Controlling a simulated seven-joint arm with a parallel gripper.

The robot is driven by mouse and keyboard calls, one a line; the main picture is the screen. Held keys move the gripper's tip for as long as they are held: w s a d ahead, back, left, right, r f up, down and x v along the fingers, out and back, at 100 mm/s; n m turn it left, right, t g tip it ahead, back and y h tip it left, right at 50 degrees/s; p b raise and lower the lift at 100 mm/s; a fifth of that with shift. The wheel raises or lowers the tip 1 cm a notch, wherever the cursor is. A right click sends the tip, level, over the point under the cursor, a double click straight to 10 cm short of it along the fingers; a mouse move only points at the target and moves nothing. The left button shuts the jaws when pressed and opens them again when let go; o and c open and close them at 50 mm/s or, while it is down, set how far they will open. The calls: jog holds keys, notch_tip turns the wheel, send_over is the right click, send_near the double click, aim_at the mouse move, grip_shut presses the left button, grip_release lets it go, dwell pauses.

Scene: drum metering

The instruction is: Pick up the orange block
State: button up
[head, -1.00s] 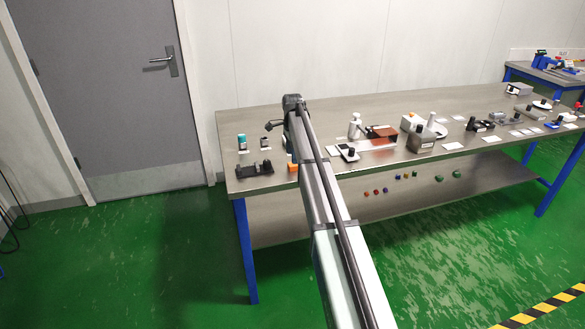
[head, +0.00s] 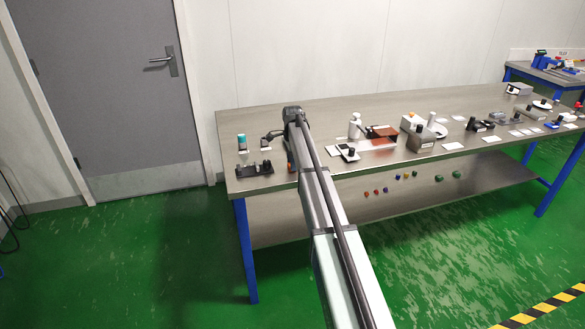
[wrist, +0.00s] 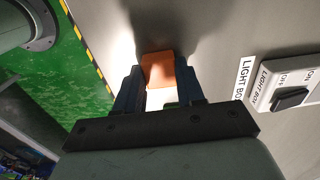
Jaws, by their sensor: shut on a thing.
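The orange block (wrist: 158,68) sits between the two dark fingers of my gripper (wrist: 159,80) in the wrist view. The fingers are shut on its sides, and its far end sticks out past the fingertips. Below it, between the fingers, is a bright patch with a bit of green. I cannot tell whether the block touches the bench top or is just above it. In the head view my arm hides most of the block and the fingers, close to the front left edge of the steel bench (head: 330,112).
In the wrist view a light box (wrist: 290,88) with an on/off switch stands right of my gripper. In the head view a black fixture (head: 254,169) and a teal-topped bottle (head: 242,143) stand left of my arm. A white dispenser (head: 355,127) stands to the right.

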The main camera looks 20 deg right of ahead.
jog(key=c, duration=0.4)
notch_tip(320, 180, up, 9)
jog(key=w+a, duration=0.1)
jog(key=a, duration=0.4)
jog(key=w+a+r, duration=0.1)
jog(key=a, duration=0.5)
jog(key=w+a+r, duration=0.1)
jog(key=a, duration=0.5)
jog(key=shift+a, duration=0.25)
